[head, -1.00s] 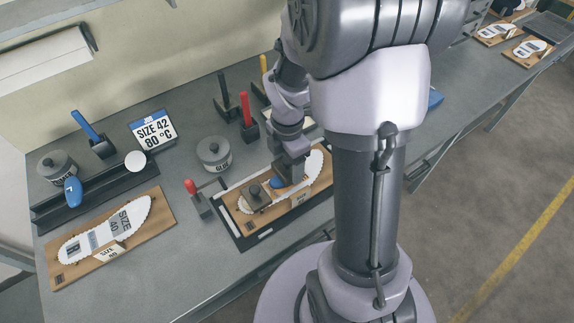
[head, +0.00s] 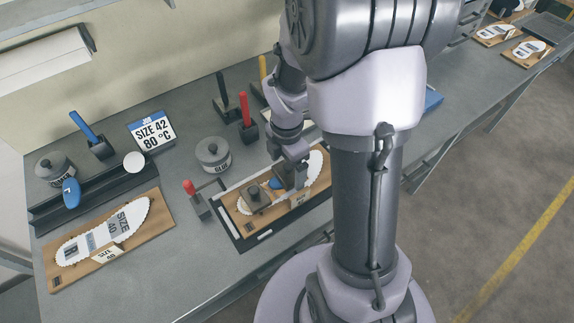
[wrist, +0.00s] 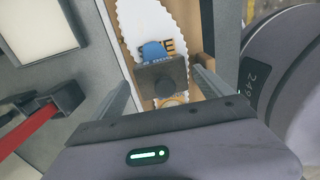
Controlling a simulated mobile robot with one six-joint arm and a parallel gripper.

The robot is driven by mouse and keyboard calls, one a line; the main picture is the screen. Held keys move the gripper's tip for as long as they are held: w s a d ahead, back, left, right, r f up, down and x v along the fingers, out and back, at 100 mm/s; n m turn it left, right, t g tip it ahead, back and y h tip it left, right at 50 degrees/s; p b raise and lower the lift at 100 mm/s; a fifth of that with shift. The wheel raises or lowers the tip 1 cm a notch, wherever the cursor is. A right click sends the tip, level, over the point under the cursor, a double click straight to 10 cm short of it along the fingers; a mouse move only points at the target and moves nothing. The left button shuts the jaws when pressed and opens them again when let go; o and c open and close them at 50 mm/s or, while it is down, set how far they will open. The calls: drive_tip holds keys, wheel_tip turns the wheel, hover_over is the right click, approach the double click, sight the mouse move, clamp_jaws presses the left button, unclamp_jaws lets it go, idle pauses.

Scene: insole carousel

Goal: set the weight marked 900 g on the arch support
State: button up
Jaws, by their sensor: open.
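My gripper (head: 291,184) is open over the insole, right of the weight in the head view. In the wrist view the weight (wrist: 163,82) appears between my spread fingers (wrist: 162,82) and overlaps the lower edge of the blue arch support (wrist: 152,49). I cannot tell whether they touch.
A red-handled lever (head: 194,193) stands at the board's left end. Behind are a glue pot (head: 213,155) and a red-handled tool (head: 246,112). A second board with a size 40 insole (head: 72,247) lies left. Bare bench shows in front.

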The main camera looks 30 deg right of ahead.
wheel_tip(320, 180, up, 13)
drive_tip(key=p, duration=0.6)
drive_tip(key=s+a+r+m+t+y, duration=0.1)
drive_tip(key=s+a+r+m+t, duration=0.2)
drive_tip(key=m, duration=0.8)
drive_tip(key=s+a+r+m+t+y, duration=0.1)
drive_tip(key=s+a+r+m+t, duration=0.1)
drive_tip(key=s+a+r+m, duration=0.6)
drive_tip(key=a+r+m, duration=0.2)
drive_tip(key=a+m, duration=0.1)
drive_tip(key=shift+s+a+r+m+t, duration=0.15)
drive_tip(key=shift+a+r+m+t, duration=0.15)
drive_tip(key=shift+m+t, duration=0.1)
